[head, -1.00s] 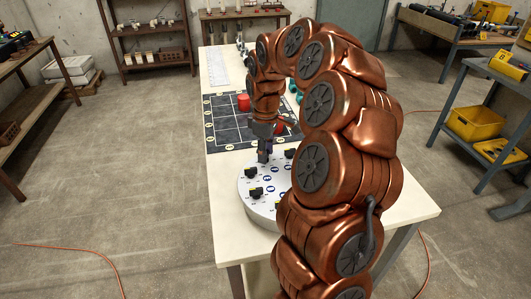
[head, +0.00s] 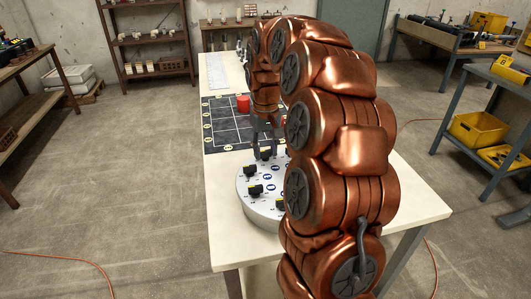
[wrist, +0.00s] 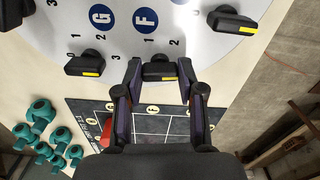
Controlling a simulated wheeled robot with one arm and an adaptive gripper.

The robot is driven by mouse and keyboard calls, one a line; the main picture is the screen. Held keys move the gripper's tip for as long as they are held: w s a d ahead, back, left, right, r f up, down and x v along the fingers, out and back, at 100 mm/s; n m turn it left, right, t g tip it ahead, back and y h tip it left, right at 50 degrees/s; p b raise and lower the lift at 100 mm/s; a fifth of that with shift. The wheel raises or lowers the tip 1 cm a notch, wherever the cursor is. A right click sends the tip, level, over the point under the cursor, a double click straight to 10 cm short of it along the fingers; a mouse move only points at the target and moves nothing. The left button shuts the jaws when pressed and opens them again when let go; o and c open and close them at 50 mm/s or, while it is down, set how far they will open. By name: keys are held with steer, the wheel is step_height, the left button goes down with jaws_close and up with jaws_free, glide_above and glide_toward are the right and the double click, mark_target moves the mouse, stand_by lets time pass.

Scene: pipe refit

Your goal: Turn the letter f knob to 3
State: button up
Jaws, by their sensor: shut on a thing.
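A white round panel (head: 246,200) with black knobs stands on the pale table. In the wrist view the blue letter F disc (wrist: 146,19) is printed on the panel (wrist: 180,30). The black letter f knob (wrist: 158,70) with a yellow mark sits just below it, between my fingertips. My gripper (wrist: 158,82) is shut on this knob from both sides. The digits 1 and 2 show above the knob, and a 3 shows to its left. Which digit the knob points to I cannot tell. In the head view my gripper (head: 265,148) is at the panel's far edge, partly hidden by my arm.
The blue letter G disc (wrist: 101,17) and its knob (wrist: 88,63) are to the left; another knob (wrist: 232,20) is to the right. A dark grid mat (head: 222,140) with a red piece (head: 243,104) lies beyond the panel. Several teal fittings (wrist: 40,112) lie on the table.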

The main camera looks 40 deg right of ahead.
mark_target(266, 150)
steer(key=shift+m, duration=0.6)
steer(key=o, duration=1.1)
steer(key=shift+o, duration=0.2)
step_height(266, 150, up, 12)
stand_by(0.3)
stand_by(0.7)
